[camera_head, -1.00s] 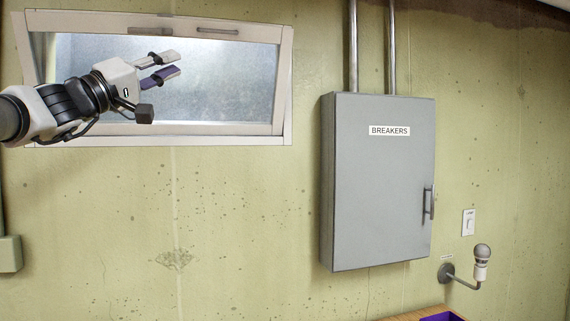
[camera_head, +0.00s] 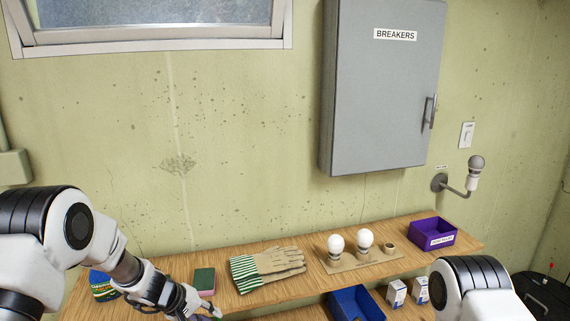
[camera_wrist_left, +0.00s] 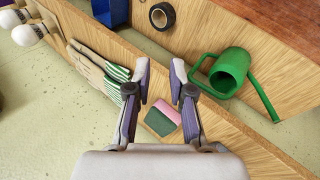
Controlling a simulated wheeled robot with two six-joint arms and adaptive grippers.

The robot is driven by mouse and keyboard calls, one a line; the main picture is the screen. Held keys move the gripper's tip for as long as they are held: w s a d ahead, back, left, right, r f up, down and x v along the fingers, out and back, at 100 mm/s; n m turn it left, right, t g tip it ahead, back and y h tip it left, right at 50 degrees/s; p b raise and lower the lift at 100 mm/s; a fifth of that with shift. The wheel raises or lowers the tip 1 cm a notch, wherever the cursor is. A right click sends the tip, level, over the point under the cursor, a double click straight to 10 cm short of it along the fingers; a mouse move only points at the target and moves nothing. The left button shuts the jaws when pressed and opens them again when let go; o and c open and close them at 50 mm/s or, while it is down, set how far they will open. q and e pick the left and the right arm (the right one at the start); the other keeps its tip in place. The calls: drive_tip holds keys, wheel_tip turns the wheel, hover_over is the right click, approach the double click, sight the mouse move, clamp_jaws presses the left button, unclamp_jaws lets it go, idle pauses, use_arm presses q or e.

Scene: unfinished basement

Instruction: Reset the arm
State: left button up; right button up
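My left arm comes in from the left in the head view, and its gripper (camera_head: 205,310) is low at the front edge of the wooden shelf, partly cut off by the frame. In the left wrist view the left gripper (camera_wrist_left: 162,80) has its two fingers spread apart with nothing between the tips. A pink and green sponge (camera_wrist_left: 162,112) lies on the shelf beyond the fingers; it also shows in the head view (camera_head: 204,281). Part of my right arm shows at the lower right of the head view, but its gripper is out of the picture.
On the shelf (camera_head: 215,262) lie striped gloves (camera_head: 268,268), a holder with two bulbs (camera_head: 336,245) and a purple bin (camera_head: 432,233). A grey breaker box (camera_head: 380,110) is on the wall. The wrist view shows a green watering can (camera_wrist_left: 230,70) and black tape (camera_wrist_left: 162,15).

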use_arm(q)
drive_tip(key=s+a+f+m+g+y, duration=0.1)
drive_tip(key=s+a+f+g+y, duration=0.15)
drive_tip(key=s+f, duration=0.85)
drive_tip(key=s+a+f+m+g+y, duration=0.15)
drive_tip(key=s+f+g, duration=0.4)
drive_tip(key=s, duration=0.95)
drive_tip(key=s+a+m+t+y, duration=0.1)
drive_tip(key=s+a+m+t, duration=0.1)
drive_tip(key=s, duration=1.1)
drive_tip(key=shift+s+f+m+t+y, duration=0.3)
drive_tip(key=shift+s+m+t, duration=0.15)
drive_tip(key=shift+t, duration=0.25)
drive_tip(key=shift+a+r, duration=0.1)
